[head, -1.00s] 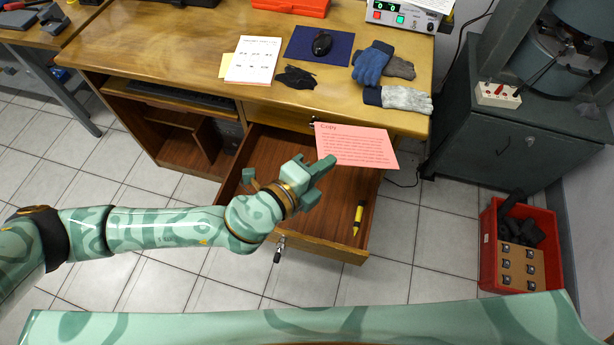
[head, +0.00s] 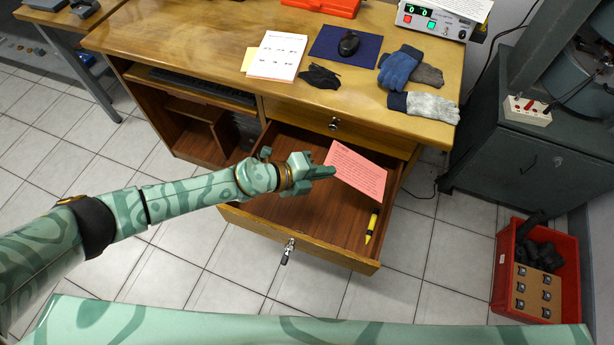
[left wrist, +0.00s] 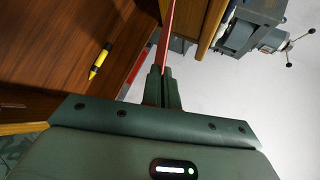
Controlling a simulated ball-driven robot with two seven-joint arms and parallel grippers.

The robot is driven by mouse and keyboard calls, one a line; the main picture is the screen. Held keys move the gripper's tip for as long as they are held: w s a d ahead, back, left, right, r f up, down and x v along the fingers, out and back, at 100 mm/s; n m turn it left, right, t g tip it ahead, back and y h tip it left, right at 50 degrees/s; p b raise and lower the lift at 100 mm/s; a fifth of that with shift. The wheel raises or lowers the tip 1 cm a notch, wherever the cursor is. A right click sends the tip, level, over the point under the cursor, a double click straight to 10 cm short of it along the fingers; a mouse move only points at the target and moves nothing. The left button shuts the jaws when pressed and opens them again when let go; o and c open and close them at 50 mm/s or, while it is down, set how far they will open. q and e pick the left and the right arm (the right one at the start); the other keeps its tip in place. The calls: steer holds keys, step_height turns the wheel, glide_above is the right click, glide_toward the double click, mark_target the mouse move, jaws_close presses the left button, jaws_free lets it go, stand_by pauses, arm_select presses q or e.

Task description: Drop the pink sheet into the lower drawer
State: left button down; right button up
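The pink sheet (head: 357,172) is a flat printed page at the tip of my left gripper (head: 325,172). In the left wrist view the sheet (left wrist: 169,30) shows edge-on as a thin line between the two closed fingers (left wrist: 162,88). The gripper is shut on its edge. The lower drawer (head: 300,215) is pulled open, and the sheet is over its back right part. I cannot tell how high the sheet is above the drawer floor. My right gripper is not in view.
A yellow marker (head: 371,226) lies in the drawer at the right; it also shows in the left wrist view (left wrist: 99,64). The upper drawer (head: 335,125) is shut. Gloves (head: 424,104) lie on the desk (head: 210,40). A red crate (head: 569,300) stands on the floor at the right.

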arm_select(q)
steer(key=shift+w+a+f+b, duration=0.9)
steer(key=shift+a+f+b, duration=1)
steer(key=shift+f+b, duration=0.45)
steer(key=shift+w+a+f+b, duration=0.85)
steer(key=shift+a+f+b, duration=1.1)
steer(key=shift+f+b, duration=0.4)
steer(key=shift+w+a+f+b, duration=0.9)
steer(key=shift+a+f+b, duration=1)
steer(key=shift+f+b, duration=0.45)
steer(key=c, duration=1.7)
jaws_free()
steer(key=shift+r, duration=0.15)
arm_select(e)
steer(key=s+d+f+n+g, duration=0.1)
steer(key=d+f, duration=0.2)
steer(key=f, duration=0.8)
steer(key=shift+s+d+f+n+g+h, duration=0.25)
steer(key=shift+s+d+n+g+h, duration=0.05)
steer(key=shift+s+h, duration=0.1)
